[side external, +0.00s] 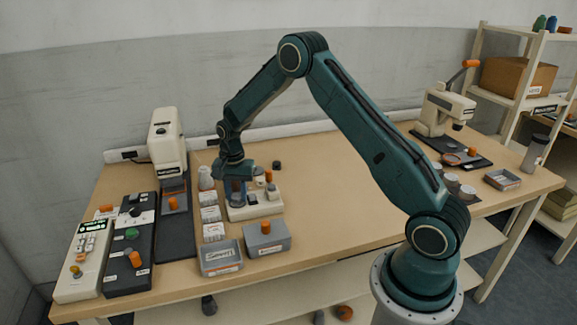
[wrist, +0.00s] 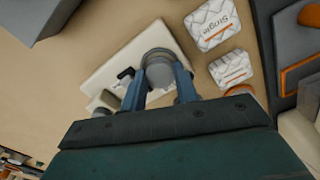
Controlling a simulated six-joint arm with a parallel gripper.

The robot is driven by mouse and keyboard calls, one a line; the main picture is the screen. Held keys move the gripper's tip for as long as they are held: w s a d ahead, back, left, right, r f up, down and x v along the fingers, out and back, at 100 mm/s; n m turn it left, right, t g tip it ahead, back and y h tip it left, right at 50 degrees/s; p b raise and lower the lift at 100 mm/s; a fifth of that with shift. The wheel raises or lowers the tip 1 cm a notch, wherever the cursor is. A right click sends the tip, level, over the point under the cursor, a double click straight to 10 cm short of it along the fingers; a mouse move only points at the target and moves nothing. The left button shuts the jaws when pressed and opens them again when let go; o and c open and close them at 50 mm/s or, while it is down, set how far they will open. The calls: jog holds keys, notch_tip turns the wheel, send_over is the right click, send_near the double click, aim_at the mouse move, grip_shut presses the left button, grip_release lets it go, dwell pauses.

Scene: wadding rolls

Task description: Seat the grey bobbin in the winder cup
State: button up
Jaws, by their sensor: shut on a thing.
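My gripper (wrist: 168,88) is shut on a grey bobbin (wrist: 160,72), which sits between the two blue fingers in the wrist view. In the side view my gripper (side external: 236,186) points down over the left part of a cream winder block (side external: 256,211). The wrist view shows the same winder block (wrist: 110,73) behind the fingers. The winder cup cannot be made out; the fingers and bobbin cover that part of the block. I cannot tell whether the bobbin touches the cup or hangs above it.
White labelled packets (side external: 211,214) lie left of the winder block. A grey bin (side external: 221,257) and a grey box with an orange knob (side external: 267,238) stand in front. A cream machine (side external: 168,145) stands behind left. The table's middle is clear.

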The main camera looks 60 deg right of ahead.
jog(key=o, duration=0.9)
jog(key=shift+o, duration=0.5)
jog(key=shift+s, duration=0.1)
jog(key=shift+d, duration=0.1)
jog(key=shift+c, duration=0.6)
jog(key=shift+o, duration=0.6)
